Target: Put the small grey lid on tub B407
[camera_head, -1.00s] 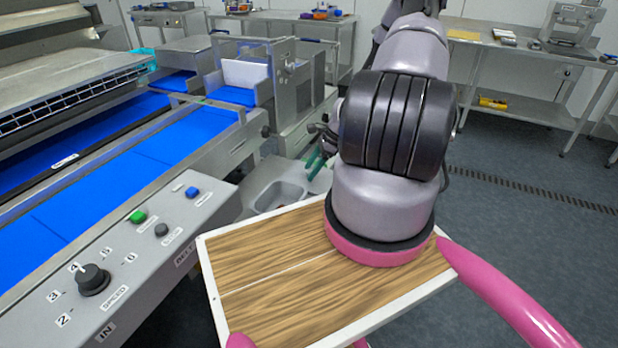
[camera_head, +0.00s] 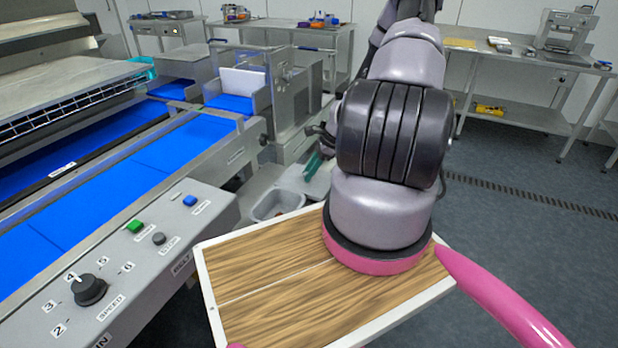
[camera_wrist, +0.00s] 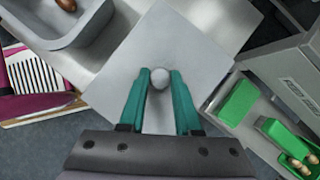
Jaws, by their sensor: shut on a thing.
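In the wrist view, my gripper (camera_wrist: 160,78) has its teal fingers shut on a round grey knob. The knob appears to belong to a flat, light grey square lid (camera_wrist: 190,45) under the fingertips. A grey tub (camera_wrist: 98,32) with a brown date in it is at the upper left, beside the lid. In the head view, an open grey tub (camera_head: 262,216) stands beyond the wooden board. My gripper (camera_head: 314,166) shows there only as teal fingers, just right of and behind this tub. My arm hides much of that area. I can read no B407 mark.
Green trays (camera_wrist: 238,100), one with dates, lie at the right of the wrist view near a grey labelled housing (camera_wrist: 290,80). In the head view, a white-rimmed wooden board (camera_head: 280,290) is in front. A blue conveyor (camera_head: 130,170) and control panel (camera_head: 125,262) are at left.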

